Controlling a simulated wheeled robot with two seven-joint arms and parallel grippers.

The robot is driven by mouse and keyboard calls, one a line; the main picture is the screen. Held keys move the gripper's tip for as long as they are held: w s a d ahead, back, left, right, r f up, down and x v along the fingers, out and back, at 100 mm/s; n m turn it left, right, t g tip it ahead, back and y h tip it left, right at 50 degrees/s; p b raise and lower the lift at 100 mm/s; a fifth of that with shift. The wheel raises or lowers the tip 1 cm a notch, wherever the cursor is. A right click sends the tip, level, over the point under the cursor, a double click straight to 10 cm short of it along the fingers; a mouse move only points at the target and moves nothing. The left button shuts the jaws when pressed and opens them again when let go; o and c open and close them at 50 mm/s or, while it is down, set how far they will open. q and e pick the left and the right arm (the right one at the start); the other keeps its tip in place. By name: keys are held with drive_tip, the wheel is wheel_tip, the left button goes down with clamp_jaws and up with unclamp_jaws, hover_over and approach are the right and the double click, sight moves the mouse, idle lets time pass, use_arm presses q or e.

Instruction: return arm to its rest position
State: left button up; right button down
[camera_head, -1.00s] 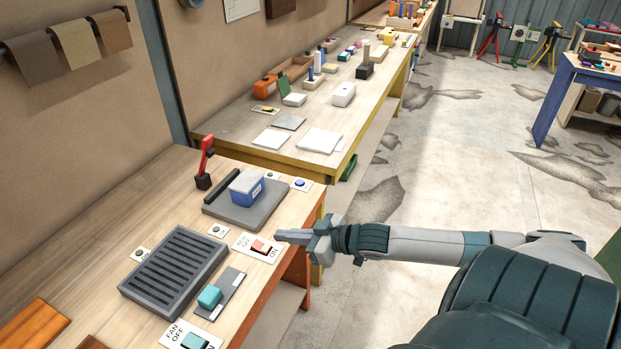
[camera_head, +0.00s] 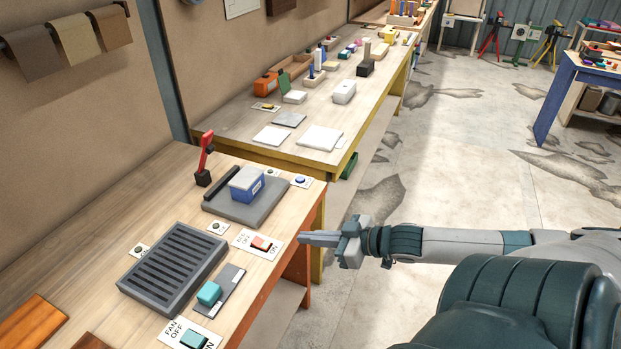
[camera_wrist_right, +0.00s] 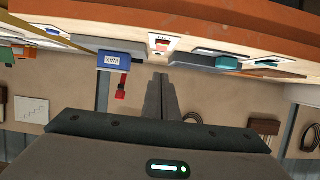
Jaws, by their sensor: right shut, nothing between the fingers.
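My right gripper (camera_head: 305,239) is shut and empty in the head view. It is at the right edge of the near bench, close to a red rocker switch (camera_head: 261,243) on a white plate marked ON, and apart from it. In the right wrist view its closed fingers (camera_wrist_right: 161,82) point toward the bench edge, and the red switch (camera_wrist_right: 161,43) shows just beyond the tips. My right arm stretches in from the right over the floor. My left gripper is not in view.
The near bench (camera_head: 120,215) holds a dark slotted grille (camera_head: 173,268), a teal switch (camera_head: 209,293), a blue box (camera_head: 246,183) on a grey plate and a red lever (camera_head: 205,158). A longer cluttered bench (camera_head: 225,122) stands beyond. The floor (camera_head: 470,170) at right is open.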

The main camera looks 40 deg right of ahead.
idle(0.6)
drive_tip(key=s+d+f+m+g+h, duration=0.1)
drive_tip(key=s+d+f+h, duration=0.2)
drive_tip(key=f, duration=0.7)
drive_tip(key=s+d+f+m+g+h+b, duration=0.1)
drive_tip(key=s+d+f, duration=0.3)
drive_tip(key=f, duration=0.6)
drive_tip(key=s+d+f+m+g+h, duration=0.1)
drive_tip(key=s+d+f+h, duration=0.1)
drive_tip(key=d+f, duration=0.6)
drive_tip(key=s+a+f+g, duration=0.25)
drive_tip(key=s+f, duration=0.35)
drive_tip(key=f, duration=0.3)
drive_tip(key=s+a+f+g, duration=0.1)
drive_tip(key=s+a+f, duration=0.35)
drive_tip(key=f, duration=0.55)
drive_tip(key=s+a+f+g+b, duration=0.1)
drive_tip(key=s+a+f+g, duration=0.1)
drive_tip(key=s+a+f, duration=0.6)
drive_tip(key=s+a+f+n+g+b, duration=0.1)
drive_tip(key=s+a+f+g, duration=0.2)
drive_tip(key=s+a+f, duration=0.5)
drive_tip(key=s+a, duration=0.5)
drive_tip(key=a, duration=0.2)
drive_tip(key=shift+s+a+f+y, duration=0.25)
drive_tip(key=shift+s+a+y, duration=0.1)
drive_tip(key=shift+y, duration=0.05)
